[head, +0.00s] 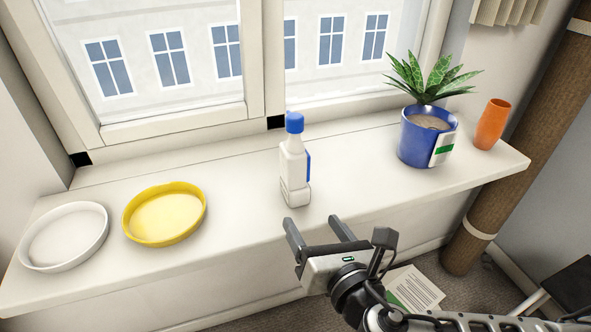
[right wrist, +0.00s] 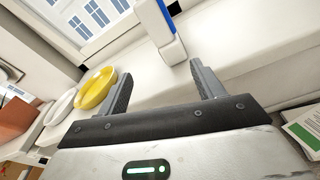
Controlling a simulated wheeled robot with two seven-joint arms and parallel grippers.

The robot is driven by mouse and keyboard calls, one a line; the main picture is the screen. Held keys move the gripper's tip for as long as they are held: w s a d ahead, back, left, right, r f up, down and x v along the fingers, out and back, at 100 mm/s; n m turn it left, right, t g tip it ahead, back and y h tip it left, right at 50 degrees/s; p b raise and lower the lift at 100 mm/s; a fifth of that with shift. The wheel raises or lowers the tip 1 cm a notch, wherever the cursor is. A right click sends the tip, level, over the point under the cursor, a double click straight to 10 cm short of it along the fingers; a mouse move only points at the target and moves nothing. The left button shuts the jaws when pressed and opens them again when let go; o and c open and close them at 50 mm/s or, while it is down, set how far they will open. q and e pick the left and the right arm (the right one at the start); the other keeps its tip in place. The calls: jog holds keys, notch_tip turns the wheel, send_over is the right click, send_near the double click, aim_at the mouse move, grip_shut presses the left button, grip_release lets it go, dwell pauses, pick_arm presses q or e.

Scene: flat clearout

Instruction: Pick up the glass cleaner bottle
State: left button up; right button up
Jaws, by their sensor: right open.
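The glass cleaner bottle (head: 294,170) is white with a blue cap and a blue label on its side. It stands upright on the windowsill, near the middle. In the right wrist view the lower part of the bottle (right wrist: 163,32) shows beyond the fingers, closer to the right finger. My right gripper (head: 318,226) is open and empty, in front of the sill edge and apart from the bottle. Its two fingers (right wrist: 161,88) also show in the right wrist view. My left gripper is not in view.
On the windowsill (head: 240,215), a yellow dish (head: 165,214) and a white dish (head: 64,237) lie left of the bottle. A plant in a blue pot (head: 416,148) and an orange vase (head: 492,125) stand at right. The sill around the bottle is clear. A paper (head: 415,289) lies on the floor.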

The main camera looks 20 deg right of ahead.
aim_at(300, 173)
jog(key=w+r+n, duration=0.1)
jog(key=w, duration=0.2)
jog(key=w+r+n+t, duration=0.1)
jog(key=w, duration=0.2)
jog(key=w+d+r+n, duration=0.1)
jog(key=w, duration=0.3)
jog(key=shift+p, duration=0.4)
jog(key=shift+w+f, duration=0.15)
jog(key=shift+w, duration=1.4)
jog(key=shift+w+f, duration=0.15)
jog(key=shift+w, duration=1.35)
jog(key=shift+c, duration=0.2)
